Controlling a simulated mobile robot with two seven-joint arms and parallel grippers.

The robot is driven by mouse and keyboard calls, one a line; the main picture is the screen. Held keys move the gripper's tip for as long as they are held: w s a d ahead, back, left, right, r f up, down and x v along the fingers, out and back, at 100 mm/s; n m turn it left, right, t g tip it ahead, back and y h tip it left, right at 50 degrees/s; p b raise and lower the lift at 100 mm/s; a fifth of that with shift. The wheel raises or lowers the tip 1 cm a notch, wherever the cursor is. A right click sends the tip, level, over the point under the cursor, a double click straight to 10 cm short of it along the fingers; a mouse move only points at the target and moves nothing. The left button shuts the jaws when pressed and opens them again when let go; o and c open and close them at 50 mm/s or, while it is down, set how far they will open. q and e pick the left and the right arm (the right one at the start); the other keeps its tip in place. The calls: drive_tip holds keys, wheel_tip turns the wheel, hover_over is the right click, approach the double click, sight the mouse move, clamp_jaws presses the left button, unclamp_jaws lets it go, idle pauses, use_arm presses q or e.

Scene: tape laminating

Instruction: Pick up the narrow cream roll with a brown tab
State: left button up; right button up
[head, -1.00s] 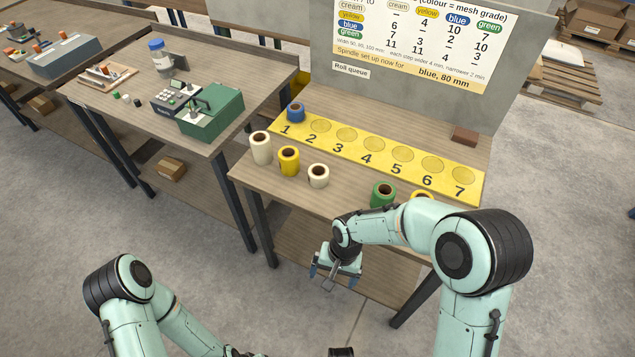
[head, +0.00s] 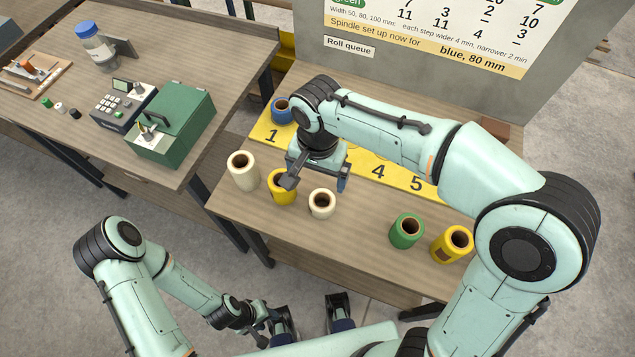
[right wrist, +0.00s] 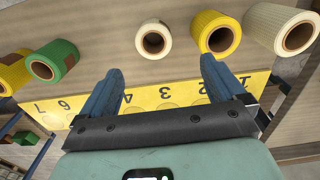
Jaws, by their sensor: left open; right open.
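The narrow cream roll (head: 322,203) stands upright on the near table, right of a yellow roll (head: 282,187). In the right wrist view the cream roll (right wrist: 153,38) lies beyond the fingertips, roughly between their lines, apart from them. No brown tab can be made out on it. My right gripper (head: 318,178) is open and empty, above the table just behind the cream roll; it also shows in the right wrist view (right wrist: 160,70). My left gripper (head: 268,332) is low in front of the table, open, its fingers hard to make out.
A taller cream roll (head: 243,171) stands at the left, a green roll (head: 406,231) and another yellow roll (head: 452,244) at the right. A blue roll (head: 283,110) stands on the yellow numbered strip (head: 398,178). The table between the narrow cream and green rolls is clear.

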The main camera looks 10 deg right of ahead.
drive_tip(key=b, duration=0.1)
approach(321, 204)
drive_tip(key=shift+s+a+f, duration=0.35)
drive_tip(key=shift+s+a, duration=0.1)
drive_tip(key=shift+s, duration=0.2)
drive_tip(key=shift+s+d+f+b, duration=0.15)
drive_tip(key=shift+f+b, duration=0.1)
drive_tip(key=shift+f, duration=1.2)
drive_tip(key=shift+d+f+b, duration=0.15)
drive_tip(key=shift+f+b, duration=0.05)
drive_tip(key=shift+f, duration=1.25)
use_arm(q)
drive_tip(key=shift+s+f, duration=0.25)
drive_tip(key=shift+f, duration=0.25)
drive_tip(key=shift+s+f, duration=0.25)
drive_tip(key=shift+f, duration=0.25)
use_arm(e)
drive_tip(key=c, duration=1.1)
